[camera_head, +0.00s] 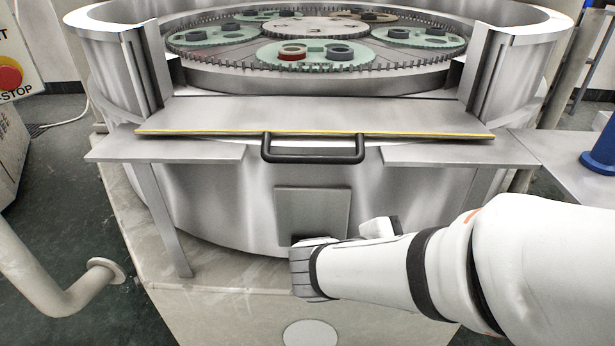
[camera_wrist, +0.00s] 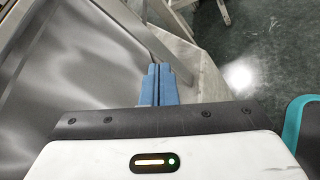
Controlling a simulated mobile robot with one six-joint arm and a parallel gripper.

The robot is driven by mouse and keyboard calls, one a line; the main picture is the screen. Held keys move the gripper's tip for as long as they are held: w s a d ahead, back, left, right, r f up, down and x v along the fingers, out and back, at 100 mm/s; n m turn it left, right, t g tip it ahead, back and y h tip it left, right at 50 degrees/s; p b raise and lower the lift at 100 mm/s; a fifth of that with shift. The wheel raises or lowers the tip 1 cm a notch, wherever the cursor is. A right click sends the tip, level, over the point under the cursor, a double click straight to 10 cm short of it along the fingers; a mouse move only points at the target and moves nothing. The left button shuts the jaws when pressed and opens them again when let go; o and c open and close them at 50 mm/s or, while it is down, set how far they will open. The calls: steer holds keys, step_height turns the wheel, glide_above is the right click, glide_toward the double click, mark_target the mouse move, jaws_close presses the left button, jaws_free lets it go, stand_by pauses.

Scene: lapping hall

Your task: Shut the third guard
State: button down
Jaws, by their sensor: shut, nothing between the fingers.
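The guard (camera_head: 220,115) is a flat grey metal panel with a yellow front edge. In the head view it lies roughly level in front of the gap in the round machine's wall, so the inside shows. Its black bar handle (camera_head: 313,158) sticks out at the middle of the front edge. My gripper (camera_wrist: 158,82) shows two blue fingers shut together, with nothing between them. In the head view my wrist is below and in front of the handle, apart from it, by the lower drum wall; the fingers are hidden there.
Flat ledges (camera_head: 165,149) flank the handle, the left one on a leg (camera_head: 165,215). A bent pipe rail (camera_head: 60,290) stands at left, near a red stop button (camera_head: 10,74). A blue object (camera_head: 602,150) stands on the right-hand table (camera_head: 565,160). Carriers (camera_head: 320,55) with rings lie inside the machine.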

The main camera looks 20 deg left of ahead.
steer(key=s+a+r+n+t+y+b, duration=0.1)
steer(key=s+a+n+t+y+b, duration=0.25)
steer(key=a+n+t+y, duration=0.65)
steer(key=s+a+n+t+y+b, duration=0.2)
steer(key=s+a+n+y, duration=0.25)
steer(key=a, duration=1.25)
steer(key=shift+n+h, duration=0.35)
steer(key=x, duration=0.9)
steer(key=shift+w+d+r, duration=0.1)
steer(key=shift+w+r, duration=0.1)
steer(key=shift+r, duration=0.05)
steer(key=r, duration=0.2)
steer(key=d+r, duration=0.1)
steer(key=r, duration=0.1)
steer(key=shift+w, duration=0.15)
steer(key=shift+a+r, duration=0.1)
